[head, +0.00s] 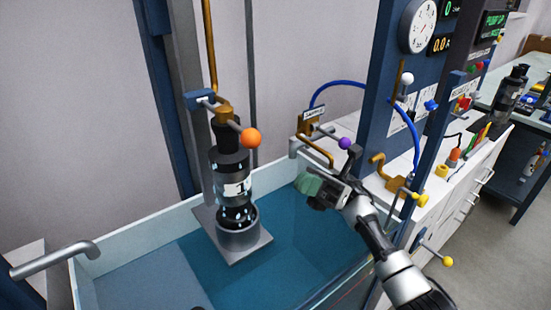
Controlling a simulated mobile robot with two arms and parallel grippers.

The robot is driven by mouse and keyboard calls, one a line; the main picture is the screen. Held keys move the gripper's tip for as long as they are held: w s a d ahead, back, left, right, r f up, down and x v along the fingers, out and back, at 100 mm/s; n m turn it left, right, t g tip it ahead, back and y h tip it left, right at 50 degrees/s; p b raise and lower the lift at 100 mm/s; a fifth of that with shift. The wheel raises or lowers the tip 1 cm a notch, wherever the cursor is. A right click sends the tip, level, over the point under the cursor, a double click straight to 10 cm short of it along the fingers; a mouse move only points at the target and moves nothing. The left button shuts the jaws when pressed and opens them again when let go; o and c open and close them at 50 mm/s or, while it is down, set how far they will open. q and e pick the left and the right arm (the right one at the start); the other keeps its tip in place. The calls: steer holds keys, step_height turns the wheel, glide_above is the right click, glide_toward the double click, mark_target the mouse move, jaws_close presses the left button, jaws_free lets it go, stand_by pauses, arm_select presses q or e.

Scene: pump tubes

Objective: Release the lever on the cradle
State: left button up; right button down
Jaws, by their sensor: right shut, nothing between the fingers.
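The cradle (240,249) stands in the water tank at the picture's middle left. A black pump (231,172) with a white label sits upright in its grey cup. A lever with an orange ball knob (249,138) sticks out to the right near the top of the pump, beside a brass fitting. My right gripper (308,187) is shut and empty. It is over the right part of the tank, to the right of and below the orange knob, apart from the lever and pump. My left gripper is not in view.
A purple-knobbed lever (345,143) on a brass valve is just above my right gripper. A blue hose (345,84) arcs behind it. A blue post with a gauge (418,27) stands right. The tank's walls (150,225) surround the cradle.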

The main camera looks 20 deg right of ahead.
arm_select(q)
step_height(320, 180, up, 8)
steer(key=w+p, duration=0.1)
steer(key=p, duration=0.6)
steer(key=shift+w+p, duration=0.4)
arm_select(e)
steer(key=w+d+r+x, duration=0.1)
steer(key=r+x, duration=0.1)
steer(key=x, duration=1)
steer(key=shift+r, duration=0.3)
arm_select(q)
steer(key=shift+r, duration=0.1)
